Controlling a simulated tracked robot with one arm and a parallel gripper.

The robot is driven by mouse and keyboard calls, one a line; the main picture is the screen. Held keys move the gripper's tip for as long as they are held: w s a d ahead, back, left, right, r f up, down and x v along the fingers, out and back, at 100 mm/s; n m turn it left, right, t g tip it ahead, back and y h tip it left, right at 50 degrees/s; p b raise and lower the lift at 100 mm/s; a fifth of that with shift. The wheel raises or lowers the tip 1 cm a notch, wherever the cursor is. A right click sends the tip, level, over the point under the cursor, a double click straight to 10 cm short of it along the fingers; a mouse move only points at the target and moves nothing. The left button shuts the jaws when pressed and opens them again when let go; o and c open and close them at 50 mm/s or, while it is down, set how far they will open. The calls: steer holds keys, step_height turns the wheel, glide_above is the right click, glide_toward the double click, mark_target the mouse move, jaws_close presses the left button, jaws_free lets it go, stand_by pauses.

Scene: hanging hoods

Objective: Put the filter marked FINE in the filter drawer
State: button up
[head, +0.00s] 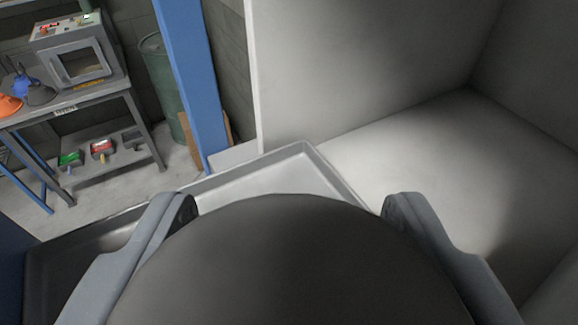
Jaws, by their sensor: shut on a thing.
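My gripper (288,203) is shut on a large dark grey rounded thing (290,260) that fills the bottom middle of the view. Its two fingers press on the left and right sides of it. No marking shows on the side facing me, so I cannot tell what it is. I cannot make out a filter marked FINE or a filter drawer. Whatever lies behind and under the held thing is hidden.
A grey rimmed tray (306,150) lies beyond the held thing, beside a pale walled booth (430,140). A blue post (190,80) and green drum (160,75) stand behind. At left, a bench (95,98) bears a windowed box (80,62) and orange, blue and grey pieces.

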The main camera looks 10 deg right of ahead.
steer(key=w+f, duration=0.1)
steer(key=w, duration=0.1)
steer(key=w+d+f, duration=0.1)
steer(key=shift+w+f+p, duration=0.35)
steer(key=shift+w+p, duration=0.05)
steer(key=shift+s, duration=0.1)
steer(key=o, duration=1.1)
steer(key=shift+a, duration=0.1)
steer(key=b+v, duration=0.2)
steer(key=v, duration=1)
